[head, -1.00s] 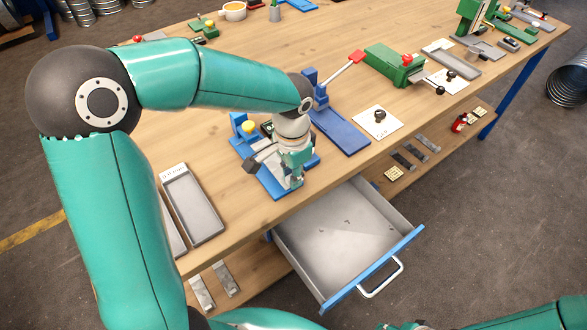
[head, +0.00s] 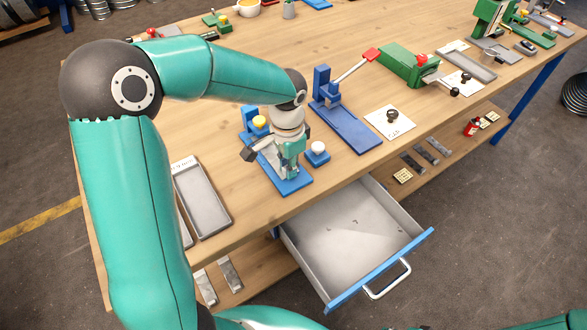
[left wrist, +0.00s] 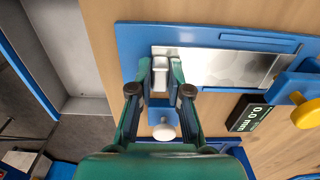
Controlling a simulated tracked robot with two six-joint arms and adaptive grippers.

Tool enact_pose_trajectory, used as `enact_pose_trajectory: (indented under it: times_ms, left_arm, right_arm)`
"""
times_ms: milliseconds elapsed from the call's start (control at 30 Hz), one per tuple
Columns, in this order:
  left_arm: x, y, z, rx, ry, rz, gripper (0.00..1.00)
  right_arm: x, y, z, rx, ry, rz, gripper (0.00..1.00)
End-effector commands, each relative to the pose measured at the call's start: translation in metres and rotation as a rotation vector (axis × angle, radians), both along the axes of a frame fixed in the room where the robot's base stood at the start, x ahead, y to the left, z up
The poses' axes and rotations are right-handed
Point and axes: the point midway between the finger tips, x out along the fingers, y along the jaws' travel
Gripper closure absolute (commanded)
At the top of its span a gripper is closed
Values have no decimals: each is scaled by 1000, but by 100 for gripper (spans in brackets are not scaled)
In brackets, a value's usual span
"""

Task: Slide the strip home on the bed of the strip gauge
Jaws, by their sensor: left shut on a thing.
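The strip gauge has a blue bed (head: 296,184) near the bench's front edge, with a yellow knob (head: 260,122) at its back. In the left wrist view the bright metal strip (left wrist: 225,68) lies flat on the blue bed (left wrist: 135,45). My left gripper (left wrist: 160,75) is shut on the strip's left end there; its fingertips partly cover that end. The strip's far end lies close to the blue block under the yellow knob (left wrist: 306,115); I cannot tell if they touch. The gauge display (left wrist: 250,114) reads 0.0 mm. In the head view my left gripper (head: 290,170) hides much of the bed. My right gripper is out of view.
A blue block with a white knob (head: 318,147) stands beside the bed. A blue lever press (head: 345,122) stands to the right. An open drawer (head: 400,227) juts out in front. A grey tray (head: 203,200) lies at the left.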

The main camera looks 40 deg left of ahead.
Motion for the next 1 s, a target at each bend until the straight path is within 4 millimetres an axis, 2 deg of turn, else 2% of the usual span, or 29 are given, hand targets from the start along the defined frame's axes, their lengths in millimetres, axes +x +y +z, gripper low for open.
enact_pose_trajectory:
  times_ms: [1000]
  left_arm:
    - [4, 10, -2, 0, 0, 0, 100]
  right_arm:
    - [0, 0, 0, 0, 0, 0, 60]
